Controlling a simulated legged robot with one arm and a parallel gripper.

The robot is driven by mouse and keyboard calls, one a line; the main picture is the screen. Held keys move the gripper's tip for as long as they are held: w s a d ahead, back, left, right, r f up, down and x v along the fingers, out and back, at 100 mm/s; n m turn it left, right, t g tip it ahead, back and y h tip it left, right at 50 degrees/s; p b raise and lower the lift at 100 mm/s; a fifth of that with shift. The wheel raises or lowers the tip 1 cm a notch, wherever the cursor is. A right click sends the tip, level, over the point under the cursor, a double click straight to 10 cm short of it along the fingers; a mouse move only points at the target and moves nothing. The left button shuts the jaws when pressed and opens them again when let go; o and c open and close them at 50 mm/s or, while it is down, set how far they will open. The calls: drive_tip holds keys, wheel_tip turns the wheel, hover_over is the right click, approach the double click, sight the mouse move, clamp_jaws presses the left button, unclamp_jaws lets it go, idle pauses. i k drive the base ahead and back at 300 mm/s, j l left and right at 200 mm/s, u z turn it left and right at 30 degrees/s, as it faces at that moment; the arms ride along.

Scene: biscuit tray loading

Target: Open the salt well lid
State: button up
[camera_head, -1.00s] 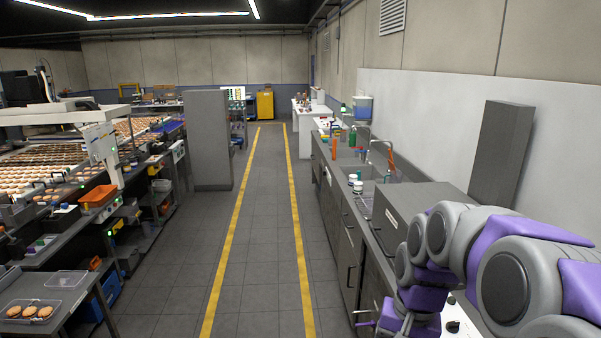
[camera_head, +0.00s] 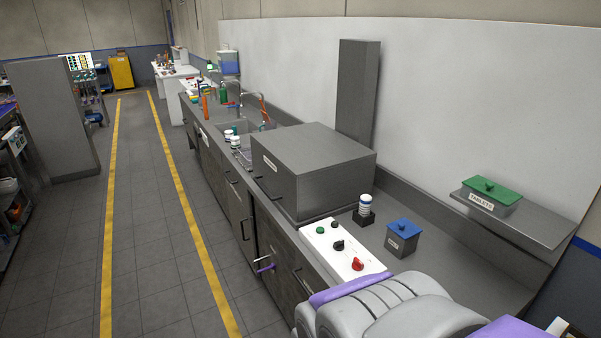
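The salt well is a small dark grey box (camera_head: 402,242) with a blue lid (camera_head: 405,227), on the counter right of centre. The lid lies shut on top, with a small knob. A pale label is on the box front, too small to read surely. My arm's grey and purple links fill the bottom right, in front of and below the box. My gripper is not clearly visible, so its opening cannot be seen.
A white control panel (camera_head: 340,254) with red, black and green knobs is left of the box. A dark holder (camera_head: 364,217) with a white container stands behind. A large grey cabinet (camera_head: 310,170) stands left. A green-lidded box (camera_head: 492,196) sits on a shelf (camera_head: 540,224). Counter right is clear.

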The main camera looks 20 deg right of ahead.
sight(406, 229)
drive_tip(key=z, duration=1.4)
drive_tip(key=i+j+z, duration=0.1)
drive_tip(key=z, duration=0.3)
drive_tip(key=j+z, duration=0.2)
drive_tip(key=z, duration=0.2)
drive_tip(key=i+j+z, duration=0.15)
drive_tip(key=j, duration=0.45)
drive_tip(key=i+j+z, duration=0.15)
drive_tip(key=j, duration=0.5)
drive_tip(key=i+j+z, duration=0.15)
drive_tip(key=j, duration=0.45)
drive_tip(key=j+z, duration=0.15)
drive_tip(key=j, duration=0.5)
drive_tip(key=i, duration=0.05)
